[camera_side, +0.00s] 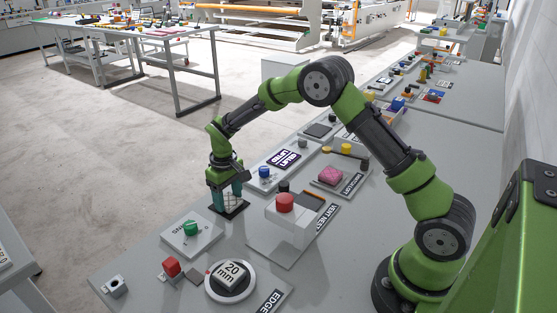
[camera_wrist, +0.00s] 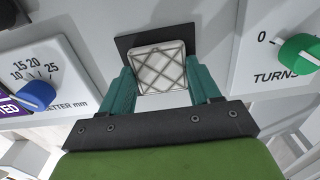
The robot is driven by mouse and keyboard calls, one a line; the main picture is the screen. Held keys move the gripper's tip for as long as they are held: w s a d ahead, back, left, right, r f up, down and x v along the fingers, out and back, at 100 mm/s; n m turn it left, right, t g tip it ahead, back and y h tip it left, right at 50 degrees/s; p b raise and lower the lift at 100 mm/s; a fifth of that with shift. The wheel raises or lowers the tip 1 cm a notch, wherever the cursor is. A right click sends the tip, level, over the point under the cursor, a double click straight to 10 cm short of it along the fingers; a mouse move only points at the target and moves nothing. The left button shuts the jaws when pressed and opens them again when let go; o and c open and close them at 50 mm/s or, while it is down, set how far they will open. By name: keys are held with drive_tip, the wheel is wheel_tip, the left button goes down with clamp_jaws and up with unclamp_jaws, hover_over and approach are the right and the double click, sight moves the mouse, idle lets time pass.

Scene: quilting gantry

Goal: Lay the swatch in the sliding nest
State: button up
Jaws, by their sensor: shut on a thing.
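A pale swatch (camera_wrist: 159,67) with dark crossing diamond lines shows in the wrist view. My gripper (camera_side: 229,203) points down in the side view, its teal fingers on either side of the swatch and shut on it. A dark square plate (camera_wrist: 126,44) lies on the table just beyond and under the swatch; whether they touch is unclear. In the side view the plate (camera_side: 240,211) shows below my fingers. A label reading like VENT NEST lies beside a white block with a red button (camera_side: 285,202). I cannot tell which part is the sliding nest.
A green knob panel (camera_side: 190,229) marked TURNS and a blue knob (camera_side: 264,172) flank my gripper. A pink pad (camera_side: 330,175) lies on a labelled tray.

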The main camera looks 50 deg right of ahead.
drive_tip(key=s+d+r+m, duration=0.1)
drive_tip(key=d+r, duration=0.3)
drive_tip(key=r, duration=0.8)
drive_tip(key=m, duration=1.7)
hover_over(307, 202)
wheel_tip(307, 202, down, 3)
drive_tip(key=shift+s+f, duration=0.1)
drive_tip(key=shift+f, duration=3.95)
drive_tip(key=shift+f, duration=0.1)
drive_tip(key=o, duration=1)
